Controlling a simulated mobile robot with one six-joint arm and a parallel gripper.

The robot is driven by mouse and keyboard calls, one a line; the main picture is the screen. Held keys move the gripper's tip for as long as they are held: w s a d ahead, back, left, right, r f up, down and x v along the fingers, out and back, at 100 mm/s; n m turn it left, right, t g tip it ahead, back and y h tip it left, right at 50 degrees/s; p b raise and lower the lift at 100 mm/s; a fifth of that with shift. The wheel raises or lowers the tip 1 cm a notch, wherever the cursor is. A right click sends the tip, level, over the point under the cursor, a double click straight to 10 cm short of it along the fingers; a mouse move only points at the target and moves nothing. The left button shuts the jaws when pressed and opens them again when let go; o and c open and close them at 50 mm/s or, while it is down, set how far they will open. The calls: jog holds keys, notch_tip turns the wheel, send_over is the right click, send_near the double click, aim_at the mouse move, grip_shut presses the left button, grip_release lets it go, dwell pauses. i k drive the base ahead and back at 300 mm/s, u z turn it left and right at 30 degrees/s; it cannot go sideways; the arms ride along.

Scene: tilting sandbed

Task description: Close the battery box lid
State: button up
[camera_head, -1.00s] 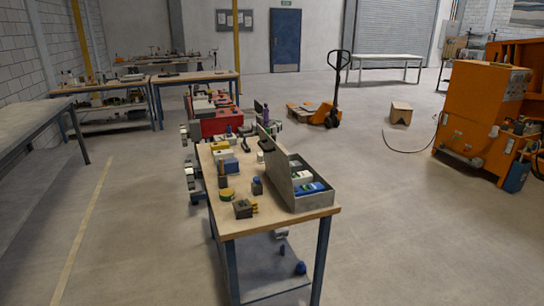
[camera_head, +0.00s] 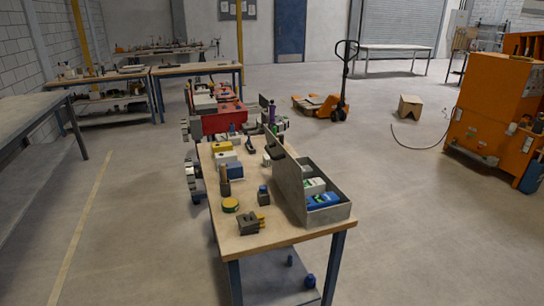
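The battery box (camera_head: 330,215) is a grey metal box on the right side of the wooden-topped workbench (camera_head: 285,240). Its lid (camera_head: 287,187) stands open, raised nearly upright along the left side of the box. Inside the box lie a blue battery (camera_head: 322,201) and a white one (camera_head: 314,186), both with green marks. My gripper does not show in this view.
Left of the box stand a dark vise-like block (camera_head: 248,224), a yellow-green tape roll (camera_head: 230,205) and a small blue-capped bottle (camera_head: 263,196). A red machine or cart (camera_head: 222,120) adjoins the bench's far end. Open floor lies left and right. An orange machine (camera_head: 495,110) stands right.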

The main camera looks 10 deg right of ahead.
aim_at(287, 168)
jog(key=z, duration=0.05)
jog(key=i, duration=1.05)
jog(key=z, duration=0.5)
jog(key=k, duration=0.65)
jog(key=u, duration=2.35)
